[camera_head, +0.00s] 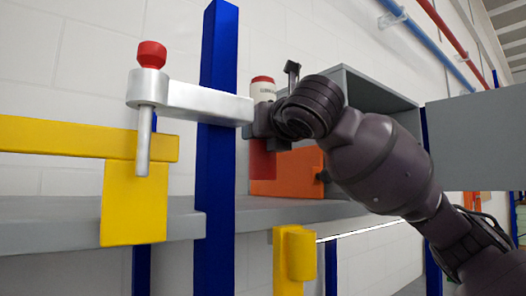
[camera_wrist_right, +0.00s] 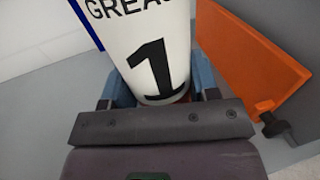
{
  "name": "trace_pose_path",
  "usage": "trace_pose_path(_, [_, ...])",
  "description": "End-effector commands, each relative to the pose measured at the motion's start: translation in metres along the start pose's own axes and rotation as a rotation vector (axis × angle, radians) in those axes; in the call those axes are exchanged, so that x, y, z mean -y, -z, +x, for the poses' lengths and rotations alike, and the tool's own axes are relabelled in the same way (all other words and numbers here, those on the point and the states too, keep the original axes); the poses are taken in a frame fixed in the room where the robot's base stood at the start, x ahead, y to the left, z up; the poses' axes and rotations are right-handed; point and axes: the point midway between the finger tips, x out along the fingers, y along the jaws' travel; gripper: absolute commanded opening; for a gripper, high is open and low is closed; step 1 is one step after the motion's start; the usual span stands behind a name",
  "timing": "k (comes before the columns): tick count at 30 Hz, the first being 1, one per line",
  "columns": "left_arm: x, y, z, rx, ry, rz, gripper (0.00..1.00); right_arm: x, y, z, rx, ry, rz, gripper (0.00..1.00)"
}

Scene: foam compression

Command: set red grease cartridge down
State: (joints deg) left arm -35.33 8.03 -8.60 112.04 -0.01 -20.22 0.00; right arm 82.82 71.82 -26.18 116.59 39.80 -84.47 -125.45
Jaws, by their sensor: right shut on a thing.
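The grease cartridge (camera_head: 262,90) stands upright in the head view, white with a red cap. A red part (camera_head: 262,162) shows below my gripper and looks like its lower end. In the right wrist view the cartridge (camera_wrist_right: 152,45) shows a white label reading "GREAS" and a large black "1". My right gripper (camera_head: 262,122) is shut around the cartridge; blue-grey fingers flank it in the wrist view. The grey shelf (camera_head: 285,212) lies below. I cannot tell whether the cartridge's base touches it. My left gripper is not in view.
An orange panel (camera_head: 290,180) with a black knob stands close to the right of the cartridge. A grey open box (camera_head: 385,95) is behind my arm. A blue post (camera_head: 217,130) and a silver bar (camera_head: 205,101) with a red knob stand left. Yellow brackets (camera_head: 135,205) hang at the shelf's front.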

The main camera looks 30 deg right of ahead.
Motion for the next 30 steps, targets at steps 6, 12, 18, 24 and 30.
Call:
trace_pose_path(6, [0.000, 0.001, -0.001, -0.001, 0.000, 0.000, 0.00, 0.000, 0.020, 0.000, -0.001, 0.000, 0.000, 0.16])
trace_pose_path(12, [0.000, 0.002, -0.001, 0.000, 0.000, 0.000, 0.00, 0.000, 0.037, 0.000, 0.001, -0.001, 0.000, 0.16])
trace_pose_path(18, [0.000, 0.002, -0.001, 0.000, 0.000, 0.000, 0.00, 0.000, 0.038, -0.001, 0.002, -0.001, 0.001, 0.16])
trace_pose_path(24, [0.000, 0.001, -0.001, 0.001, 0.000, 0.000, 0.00, 0.000, 0.040, -0.001, 0.002, 0.000, 0.000, 0.16])
trace_pose_path(30, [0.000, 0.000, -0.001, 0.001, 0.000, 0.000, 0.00, 0.000, 0.042, 0.000, 0.000, 0.000, 0.000, 0.78])
